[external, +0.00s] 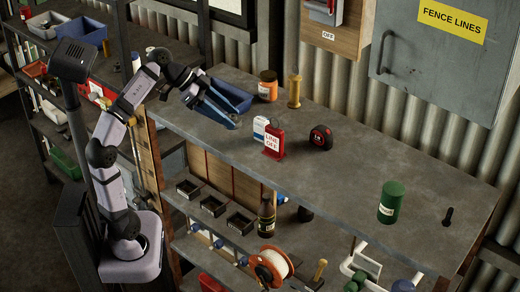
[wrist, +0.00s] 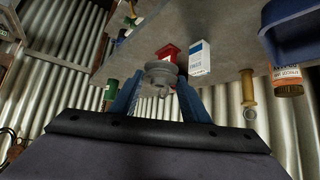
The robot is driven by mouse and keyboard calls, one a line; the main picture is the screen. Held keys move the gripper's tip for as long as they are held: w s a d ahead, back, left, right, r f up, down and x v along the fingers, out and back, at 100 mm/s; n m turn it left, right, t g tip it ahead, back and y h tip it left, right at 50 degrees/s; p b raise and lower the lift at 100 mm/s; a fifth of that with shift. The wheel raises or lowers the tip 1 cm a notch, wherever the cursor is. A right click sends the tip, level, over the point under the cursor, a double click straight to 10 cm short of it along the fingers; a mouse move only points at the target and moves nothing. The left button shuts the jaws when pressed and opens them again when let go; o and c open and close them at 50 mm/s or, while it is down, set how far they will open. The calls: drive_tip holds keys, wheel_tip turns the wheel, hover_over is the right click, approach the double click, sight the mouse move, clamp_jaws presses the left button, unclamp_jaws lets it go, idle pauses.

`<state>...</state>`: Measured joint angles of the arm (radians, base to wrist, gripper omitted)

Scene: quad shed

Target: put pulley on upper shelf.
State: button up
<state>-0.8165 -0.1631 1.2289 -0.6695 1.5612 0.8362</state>
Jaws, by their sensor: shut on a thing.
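My gripper (external: 230,122) is over the back left part of the grey upper shelf (external: 350,180), in front of the blue bin. In the wrist view its two blue fingers (wrist: 158,92) are shut on a grey grooved pulley (wrist: 160,72). The pulley sits between the fingertips, and the shelf (wrist: 228,50) shows behind it. In the external view the pulley is too small or hidden to make out. I cannot tell whether the pulley touches the shelf.
A tape measure (external: 320,138) and green canister (external: 390,202) stand further right. The shelf's middle right is clear.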

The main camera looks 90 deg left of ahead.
drive_tip(key=shift+d, duration=0.1)
drive_tip(key=w+d+f+m+h+b, duration=0.1)
drive_tip(key=w+d+f+b, duration=0.1)
drive_tip(key=w+d+f, duration=0.35)
drive_tip(key=w+d+f+m+b, duration=0.1)
drive_tip(key=w+d+f+b, duration=0.15)
drive_tip(key=d, duration=0.65)
drive_tip(key=w+d+f+h+b, duration=0.1)
drive_tip(key=w+d+f, duration=0.2)
drive_tip(key=d+f, duration=0.3)
drive_tip(key=w+d+f+n+y+b, duration=0.45)
drive_tip(key=w+d+f+b, duration=0.45)
drive_tip(key=w+f+b, duration=0.45)
drive_tip(key=n+y+b, duration=0.1)
drive_tip(key=n+b, duration=0.1)
drive_tip(key=b, duration=1)
hover_over(318, 243)
drive_tip(key=s+d, duration=0.1)
drive_tip(key=s, duration=0.3)
wheel_tip(318, 243, down, 14)
drive_tip(key=shift+s+f+b, duration=0.1)
drive_tip(key=shift+f+b, duration=2.55)
drive_tip(key=shift+f, duration=2.15)
drive_tip(key=shift+f, duration=0.1)
